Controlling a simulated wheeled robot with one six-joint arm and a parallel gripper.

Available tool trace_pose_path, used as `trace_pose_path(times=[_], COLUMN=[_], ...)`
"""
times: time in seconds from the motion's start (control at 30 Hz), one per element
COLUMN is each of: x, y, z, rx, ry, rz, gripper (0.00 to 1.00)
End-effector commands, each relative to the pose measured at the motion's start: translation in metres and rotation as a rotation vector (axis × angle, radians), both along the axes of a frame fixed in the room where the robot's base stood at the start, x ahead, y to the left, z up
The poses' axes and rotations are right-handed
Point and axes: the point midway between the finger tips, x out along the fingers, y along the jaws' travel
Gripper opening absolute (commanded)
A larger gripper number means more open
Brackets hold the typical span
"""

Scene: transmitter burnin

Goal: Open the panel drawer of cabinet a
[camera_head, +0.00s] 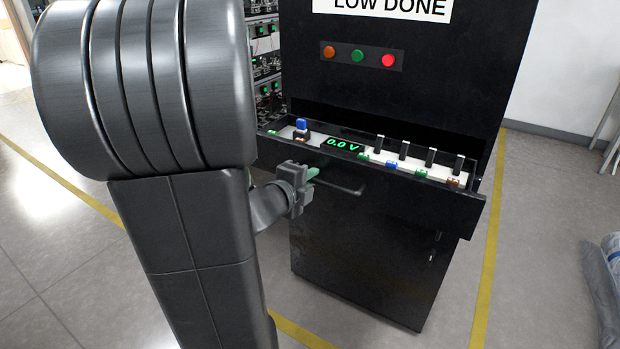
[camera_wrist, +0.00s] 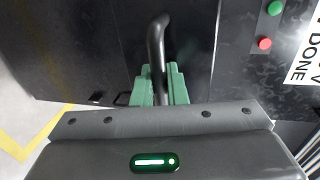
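The black cabinet (camera_head: 365,258) stands in the middle of the head view; I cannot read which letter it carries. Its panel drawer (camera_head: 400,190) is pulled out, showing a white panel with switches, a blue-capped knob and a green "0.0 V" display. The dark bar handle (camera_head: 345,189) is on the drawer's front. My gripper (camera_head: 310,174) is at the left end of this handle. In the wrist view, the handle (camera_wrist: 156,40) runs between my green fingers, which close on it from both sides. The fingertips' far ends are partly hidden.
Orange, green and red lamps (camera_head: 358,56) sit on the cabinet face under a "LOW DONE" sign (camera_head: 385,8). A rack of equipment (camera_head: 265,60) stands behind at left. Yellow lines (camera_head: 487,270) mark the floor. A grey wrapped object (camera_head: 604,285) lies at right; floor between is clear.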

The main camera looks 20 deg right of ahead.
Motion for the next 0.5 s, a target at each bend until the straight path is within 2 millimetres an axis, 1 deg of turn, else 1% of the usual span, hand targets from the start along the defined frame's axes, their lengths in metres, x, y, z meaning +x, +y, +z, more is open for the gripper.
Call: trace_pose_path(times=[0.03, 0.07, 0.1, 0.37, 0.5], x=[0.0002, 0.0002, 0.0003, 0.0003, -0.0051], y=[-0.0001, -0.0001, -0.0002, 0.0001, 0.008], z=[-0.0005, -0.0005, -0.0004, 0.0009, 0.0043], rx=[0.001, 0.001, 0.0, -0.002, -0.002], ry=[0.001, 0.001, 0.0, -0.001, -0.002], rz=[0.0, 0.0, 0.0, 0.0, 0.003], gripper=[0.2, 0.26, 0.29, 0.29, 0.29])
